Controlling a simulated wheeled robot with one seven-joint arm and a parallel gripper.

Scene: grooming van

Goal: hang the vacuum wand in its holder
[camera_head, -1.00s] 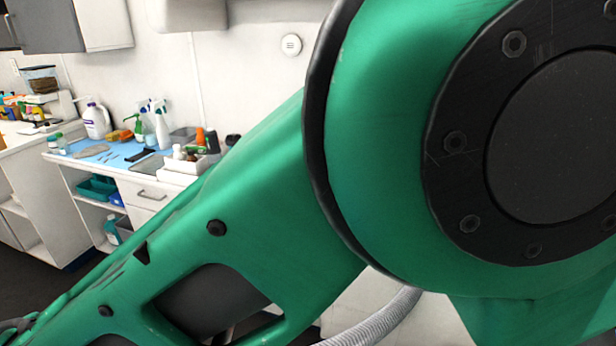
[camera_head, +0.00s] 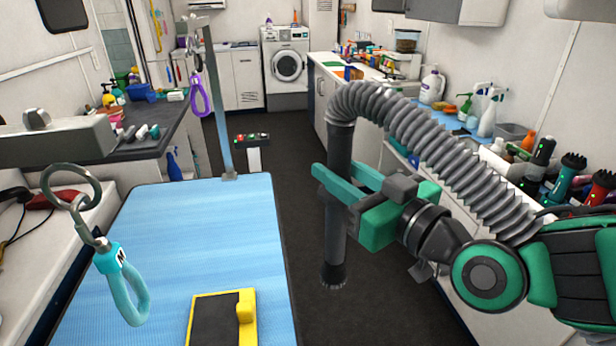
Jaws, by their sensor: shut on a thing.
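The vacuum wand (camera_head: 336,247) is a dark grey tube with a bristled lower end. It hangs close to upright in the head view, right of the blue table. A grey ribbed hose (camera_head: 425,137) bends from its top over to the right, above my arm. My green and grey gripper (camera_head: 346,195) is shut on the wand at about its middle. The gripper partly covers the wand there. The wand's lower end is in the air over the dark floor. I cannot make out the wand's holder in this view.
A counter with bottles (camera_head: 432,85) and clippers runs along the right wall. The dark aisle floor (camera_head: 285,150) leads to a washing machine (camera_head: 286,63).

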